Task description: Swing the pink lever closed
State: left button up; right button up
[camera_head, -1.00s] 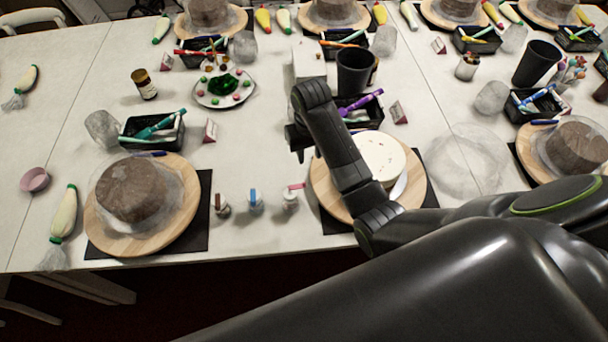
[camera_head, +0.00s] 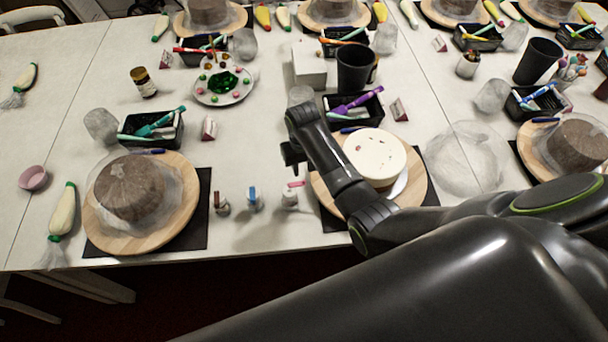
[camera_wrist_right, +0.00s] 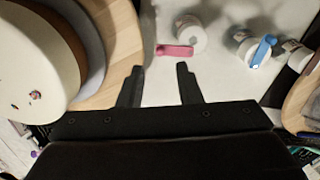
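The pink lever (camera_head: 297,184) sits on top of a small white-bodied dispenser (camera_head: 289,197) at the table's front, left of the round wooden board. In the right wrist view the pink lever (camera_wrist_right: 174,51) sticks out sideways to the left of its white dispenser (camera_wrist_right: 190,34). My right gripper (camera_head: 291,153) is just behind the lever in the head view. In the wrist view my right gripper (camera_wrist_right: 160,70) has two fingers apart with nothing between them, and the lever lies just beyond the fingertips. My left gripper is not in view.
A blue-lever dispenser (camera_head: 254,199) and another small dispenser (camera_head: 222,203) stand left of the pink one. The white cake (camera_head: 376,156) on its wooden board (camera_head: 415,190) is close to the right of my gripper. A black tool basket (camera_head: 369,113) stands behind.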

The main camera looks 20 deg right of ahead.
aim_at(304, 181)
jog(key=shift+f, duration=2.85)
jog(key=shift+c, duration=0.4)
grip_shut()
